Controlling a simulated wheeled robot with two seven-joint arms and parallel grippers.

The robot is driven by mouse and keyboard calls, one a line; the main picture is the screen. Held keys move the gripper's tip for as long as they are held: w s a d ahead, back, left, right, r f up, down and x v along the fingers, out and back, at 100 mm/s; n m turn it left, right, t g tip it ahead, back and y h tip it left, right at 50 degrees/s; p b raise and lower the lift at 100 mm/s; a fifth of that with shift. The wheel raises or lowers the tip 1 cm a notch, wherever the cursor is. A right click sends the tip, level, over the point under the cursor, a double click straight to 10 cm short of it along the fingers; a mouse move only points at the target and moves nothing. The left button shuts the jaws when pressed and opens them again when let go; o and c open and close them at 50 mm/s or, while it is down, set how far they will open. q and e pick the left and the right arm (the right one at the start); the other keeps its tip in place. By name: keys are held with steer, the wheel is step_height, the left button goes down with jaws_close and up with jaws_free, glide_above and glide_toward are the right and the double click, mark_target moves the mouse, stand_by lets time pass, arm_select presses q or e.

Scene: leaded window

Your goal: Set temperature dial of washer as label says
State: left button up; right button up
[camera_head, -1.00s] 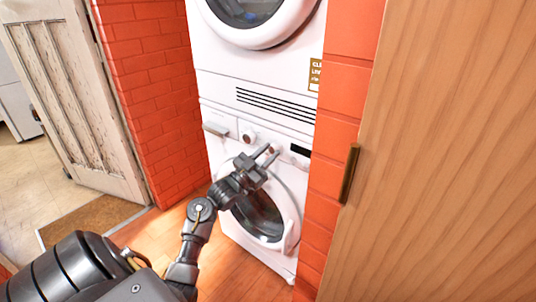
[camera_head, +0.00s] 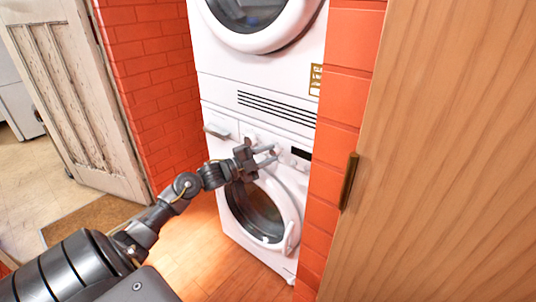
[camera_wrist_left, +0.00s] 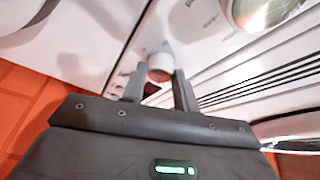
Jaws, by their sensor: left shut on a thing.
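The white washer (camera_head: 228,222) is the lower machine in the head view, with its controls above a round door. My left gripper (camera_head: 271,155) is at the control panel, its fingers pointing right. In the left wrist view a small white round dial (camera_wrist_left: 160,64) sits between the fingertips, and the left gripper (camera_wrist_left: 160,84) is shut on it. Whether this is the temperature dial, and its setting, I cannot read. A brown-gold label (camera_head: 315,79) is on the upper machine's right side; its text is too small to read. My right gripper is out of view.
A white machine (camera_head: 220,60) with dark vent slots stands on top of the washer. Red brick walls (camera_head: 160,90) flank both machines closely. A wooden door (camera_head: 440,150) fills the right side. The wood floor before the washer is clear.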

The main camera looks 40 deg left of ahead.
arm_select(q)
steer(key=shift+r+m+g, duration=0.1)
steer(key=shift+m+g, duration=0.3)
steer(key=shift+m, duration=0.5)
steer(key=m+g+p, duration=0.1)
steer(key=m, duration=0.2)
steer(key=shift+r+g+y, duration=0.1)
steer(key=shift+g+y, duration=0.2)
steer(key=shift+d+r+m+g+y, duration=0.1)
steer(key=shift+m+g+y, duration=0.25)
steer(key=shift+m, duration=0.85)
steer(key=shift+m+g+y, duration=0.25)
steer(key=shift+m+y, duration=0.2)
steer(key=shift+m, duration=0.45)
steer(key=shift+m+y, duration=0.4)
steer(key=shift+m, duration=0.2)
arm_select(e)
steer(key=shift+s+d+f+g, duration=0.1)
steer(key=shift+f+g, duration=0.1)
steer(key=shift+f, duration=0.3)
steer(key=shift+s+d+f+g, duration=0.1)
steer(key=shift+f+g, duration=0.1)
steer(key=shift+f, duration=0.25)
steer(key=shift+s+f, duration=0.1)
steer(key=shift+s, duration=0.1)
